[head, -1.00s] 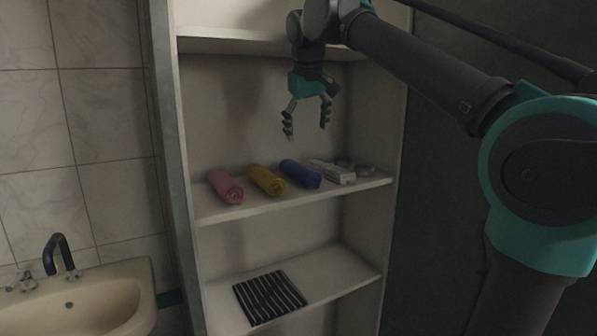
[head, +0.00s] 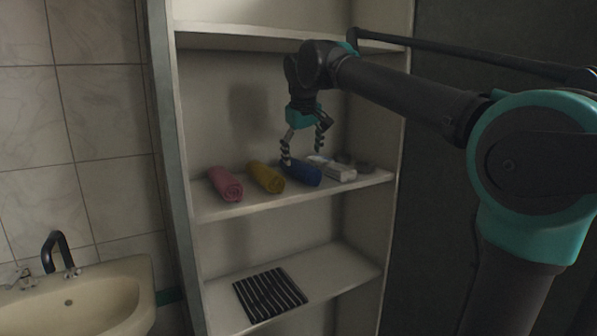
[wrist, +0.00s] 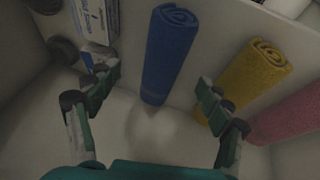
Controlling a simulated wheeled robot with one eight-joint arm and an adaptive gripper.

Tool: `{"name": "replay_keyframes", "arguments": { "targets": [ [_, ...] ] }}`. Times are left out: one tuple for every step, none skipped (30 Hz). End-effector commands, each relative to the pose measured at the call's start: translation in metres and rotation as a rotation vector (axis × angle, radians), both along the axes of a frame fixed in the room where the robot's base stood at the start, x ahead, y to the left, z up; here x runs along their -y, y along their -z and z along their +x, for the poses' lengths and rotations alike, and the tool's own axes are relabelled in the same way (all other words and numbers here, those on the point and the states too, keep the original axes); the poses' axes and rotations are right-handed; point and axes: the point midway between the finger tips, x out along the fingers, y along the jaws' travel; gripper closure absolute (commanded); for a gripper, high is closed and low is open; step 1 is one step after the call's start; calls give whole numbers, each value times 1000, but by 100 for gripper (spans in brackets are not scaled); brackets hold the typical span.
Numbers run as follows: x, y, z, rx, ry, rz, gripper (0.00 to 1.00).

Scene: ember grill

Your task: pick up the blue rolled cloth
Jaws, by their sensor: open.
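The blue rolled cloth (head: 302,173) lies on the middle shelf, between the yellow roll and a white box. It also shows in the wrist view (wrist: 169,52), upper middle, its spiral end at the top. My gripper (head: 303,157) is just above it in the head view, fingers spread and pointing down, partly overlapping the cloth. In the wrist view the open fingers (wrist: 158,90) stand to either side of the cloth's line, with nothing between them held. Whether a finger touches the cloth cannot be told.
A yellow roll (head: 266,177) and a pink roll (head: 225,184) lie left of the blue one. A white box (head: 338,171) and dark round items (head: 362,167) lie right. A striped cloth (head: 269,295) is on the shelf below. The upper shelf (head: 240,30) is above my gripper.

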Motion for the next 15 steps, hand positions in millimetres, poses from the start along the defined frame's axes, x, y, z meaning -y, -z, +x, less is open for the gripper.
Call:
{"name": "replay_keyframes", "arguments": {
  "targets": [
    [-1,3,1,0,0,0,21],
    [-1,5,2,0,0,0,21],
    [-2,8,3,0,0,0,21],
    [-3,12,5,0,0,0,21],
    [-4,16,6,0,0,0,21],
    [-6,22,8,0,0,0,21],
    [-7,26,9,0,0,0,21],
    [-8,31,11,0,0,0,21],
    [-8,35,14,0,1,0,21],
    [-8,38,15,0,1,0,21],
    [-8,41,17,0,1,0,21],
    [-8,44,18,0,1,0,21],
    [-8,46,19,0,1,0,21],
    [-8,47,19,0,1,0,21],
    [-8,48,20,0,1,0,21]
  ]
}}
